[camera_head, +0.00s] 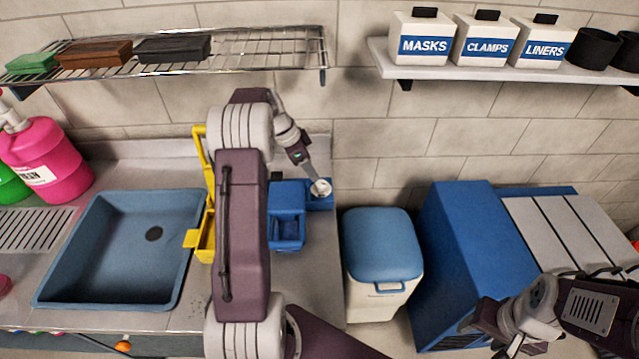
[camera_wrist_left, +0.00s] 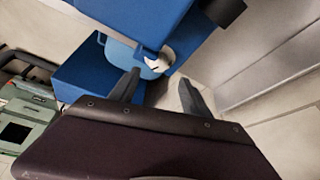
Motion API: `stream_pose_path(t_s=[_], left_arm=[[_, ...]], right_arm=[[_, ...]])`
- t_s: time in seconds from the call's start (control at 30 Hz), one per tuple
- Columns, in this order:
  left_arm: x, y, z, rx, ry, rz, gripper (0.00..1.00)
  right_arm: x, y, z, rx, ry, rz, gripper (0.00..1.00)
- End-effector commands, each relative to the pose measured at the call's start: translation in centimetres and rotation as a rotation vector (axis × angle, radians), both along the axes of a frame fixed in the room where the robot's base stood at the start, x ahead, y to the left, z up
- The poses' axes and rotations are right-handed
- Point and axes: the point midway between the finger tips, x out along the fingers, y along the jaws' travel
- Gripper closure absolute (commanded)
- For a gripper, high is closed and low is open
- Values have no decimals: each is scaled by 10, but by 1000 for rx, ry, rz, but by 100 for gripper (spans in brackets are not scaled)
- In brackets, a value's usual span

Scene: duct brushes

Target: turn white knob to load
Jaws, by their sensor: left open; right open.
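The white knob (camera_head: 321,187) sits on a small blue block (camera_head: 324,203) at the right end of the counter. In the left wrist view the knob (camera_wrist_left: 158,63) shows on the blue body (camera_wrist_left: 137,20), just beyond and between the fingertips. My left gripper (camera_wrist_left: 158,84) is open. In the head view my left arm reaches up over the counter, with its gripper (camera_head: 315,176) close to the knob. Contact cannot be told. The knob's markings are not readable. My right gripper (camera_head: 488,334) is open and empty at lower right, well away from the knob.
A yellow frame (camera_head: 203,240) and a blue sink basin (camera_head: 62,278) are left of my left arm. A blue-lidded bin (camera_head: 382,243) and a large blue cabinet (camera_head: 462,250) stand right of the counter. A wire shelf (camera_head: 235,55) and a white shelf (camera_head: 470,74) hang above.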

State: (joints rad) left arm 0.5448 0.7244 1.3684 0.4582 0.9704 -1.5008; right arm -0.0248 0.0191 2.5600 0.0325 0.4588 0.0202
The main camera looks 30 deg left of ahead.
Motion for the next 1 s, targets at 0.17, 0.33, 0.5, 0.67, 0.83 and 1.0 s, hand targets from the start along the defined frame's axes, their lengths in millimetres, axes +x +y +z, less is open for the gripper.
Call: stream_pose_path(t_s=[0.17,0.33,0.5,0.67,0.83,1.0], left_arm=[[8,-10,-27,-3,6,-4,44],[18,-18,-59,-1,6,-3,44],[24,-23,-77,1,3,-1,44],[25,-23,-82,2,2,0,44],[25,-23,-81,2,2,0,56],[25,-23,-81,1,3,0,100]], right_arm=[[0,0,7,0,0,0,45],[0,0,14,0,0,0,45],[0,0,17,0,0,0,45],[0,0,17,0,0,0,45],[0,0,17,0,0,0,45],[0,0,17,0,0,0,45]])
